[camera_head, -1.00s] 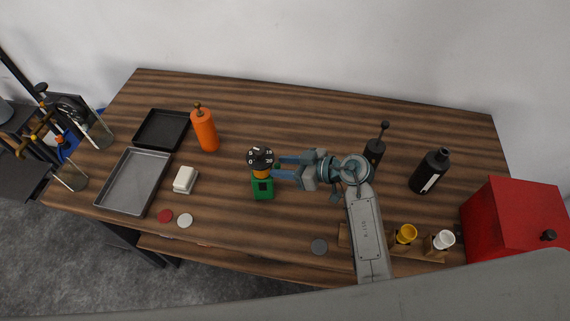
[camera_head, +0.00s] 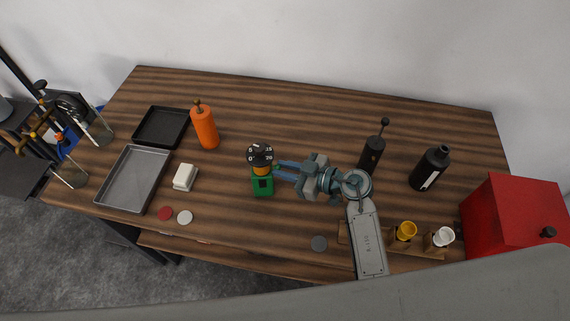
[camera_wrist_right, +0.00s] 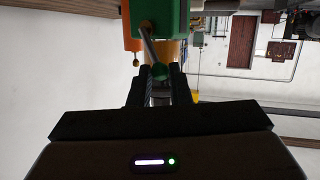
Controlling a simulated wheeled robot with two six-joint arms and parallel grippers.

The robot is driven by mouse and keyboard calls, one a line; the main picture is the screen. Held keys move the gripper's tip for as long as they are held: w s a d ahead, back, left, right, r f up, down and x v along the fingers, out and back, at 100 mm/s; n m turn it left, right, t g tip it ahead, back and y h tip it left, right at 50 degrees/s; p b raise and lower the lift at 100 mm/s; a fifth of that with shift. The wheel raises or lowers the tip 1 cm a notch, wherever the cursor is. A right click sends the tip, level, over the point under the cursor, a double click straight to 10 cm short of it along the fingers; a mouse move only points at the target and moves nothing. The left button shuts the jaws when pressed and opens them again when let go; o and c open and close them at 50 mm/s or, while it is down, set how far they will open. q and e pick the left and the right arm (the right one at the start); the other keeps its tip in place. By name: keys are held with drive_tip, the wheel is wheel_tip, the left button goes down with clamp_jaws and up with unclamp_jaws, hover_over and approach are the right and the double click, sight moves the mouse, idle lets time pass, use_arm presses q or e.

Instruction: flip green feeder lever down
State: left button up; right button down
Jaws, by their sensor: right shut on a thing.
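The green feeder (camera_head: 262,187) stands upright near the middle of the table, with an orange section and a black numbered dial (camera_head: 260,154) on top. The head view barely shows the lever. My left gripper is not in view.
An orange bottle (camera_head: 205,130) and trays (camera_head: 134,180) stand to the left. A black grinder-like bottle (camera_head: 371,157), another black bottle (camera_head: 430,170), a cup rack (camera_head: 422,252) and a red box (camera_head: 515,222) are to the right. The table behind the feeder is clear.

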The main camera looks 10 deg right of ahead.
drive_tip(key=shift+s+f+n+t+y+b, duration=0.35)
drive_tip(key=shift+s+f+n+t, duration=0.2)
drive_tip(key=shift+n, duration=0.15)
drive_tip(key=shift+s+f+n+t+y+b, duration=0.25)
drive_tip(key=shift+n+t+b, duration=0.15)
drive_tip(key=shift+n, duration=0.3)
drive_tip(key=c, duration=1.3)
unclamp_jaws()
drive_tip(key=shift+r, duration=0.1)
